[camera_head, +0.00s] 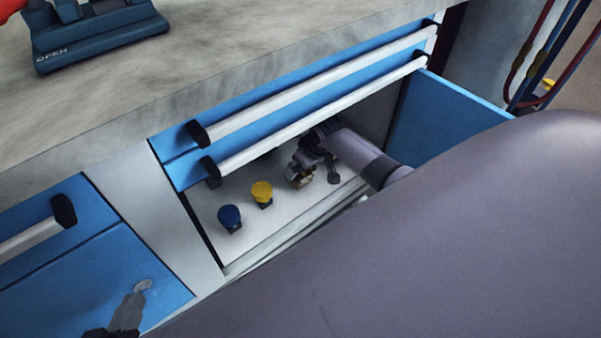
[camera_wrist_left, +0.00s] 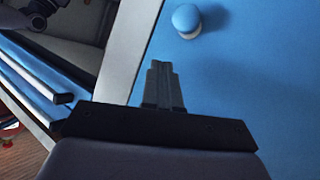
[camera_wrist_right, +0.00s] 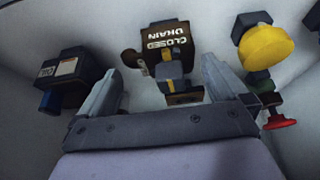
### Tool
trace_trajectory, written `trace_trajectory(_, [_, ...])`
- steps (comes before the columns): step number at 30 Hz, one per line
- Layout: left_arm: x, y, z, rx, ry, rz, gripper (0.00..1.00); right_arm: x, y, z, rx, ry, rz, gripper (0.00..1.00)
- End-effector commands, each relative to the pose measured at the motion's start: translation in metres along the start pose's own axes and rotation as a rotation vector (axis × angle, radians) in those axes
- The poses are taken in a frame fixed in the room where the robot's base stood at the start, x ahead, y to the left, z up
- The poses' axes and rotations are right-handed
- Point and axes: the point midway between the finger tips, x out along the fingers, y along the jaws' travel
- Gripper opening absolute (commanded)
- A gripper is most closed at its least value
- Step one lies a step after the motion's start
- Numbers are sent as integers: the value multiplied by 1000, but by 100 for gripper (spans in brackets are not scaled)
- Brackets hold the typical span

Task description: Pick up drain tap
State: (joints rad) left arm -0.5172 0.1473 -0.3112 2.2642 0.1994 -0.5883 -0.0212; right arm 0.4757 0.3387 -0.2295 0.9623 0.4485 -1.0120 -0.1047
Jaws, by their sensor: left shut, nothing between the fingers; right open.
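The drain tap (camera_wrist_right: 160,42) is a dark brown block with a "CLOSED DRAIN" label and a brass-coloured lower part, seen in the right wrist view. In the head view a small brownish part (camera_head: 300,178) by my right gripper appears to be it, partly hidden. My right gripper (camera_wrist_right: 163,70) is open, with its fingers on either side of the tap's lower part; I cannot tell whether they touch it. It also shows inside the open compartment (camera_head: 250,228) in the head view. My left gripper (camera_head: 134,296) is shut and empty over the blue front panel at lower left.
A yellow-topped fitting (camera_wrist_right: 265,46) stands right of the tap, with a red handwheel (camera_wrist_right: 281,122) nearby. A labelled black fitting (camera_wrist_right: 66,75) stands left. A blue-topped fitting (camera_head: 230,216) is in the compartment. White-handled drawers (camera_head: 300,95) overhang it.

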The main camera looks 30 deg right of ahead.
Motion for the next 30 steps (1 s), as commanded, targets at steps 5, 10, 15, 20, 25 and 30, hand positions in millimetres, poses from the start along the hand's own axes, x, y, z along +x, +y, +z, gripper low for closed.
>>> trace_trajectory(5, [7,6,3,-37,13,36,0,16,-1,0,0,2,-1,100])
trace_trajectory(10, [6,7,2,-43,14,41,0,16,0,-1,0,2,0,100])
trace_trajectory(15, [6,7,2,-43,14,40,0,16,0,-1,0,2,0,80])
trace_trajectory(20, [6,6,2,-42,14,40,0,16,0,0,0,1,0,28])
trace_trajectory(25, [6,6,2,-42,13,39,0,15,0,-2,0,5,0,20])
trace_trajectory(30, [6,6,1,-41,14,38,0,15,0,-1,0,3,0,20])
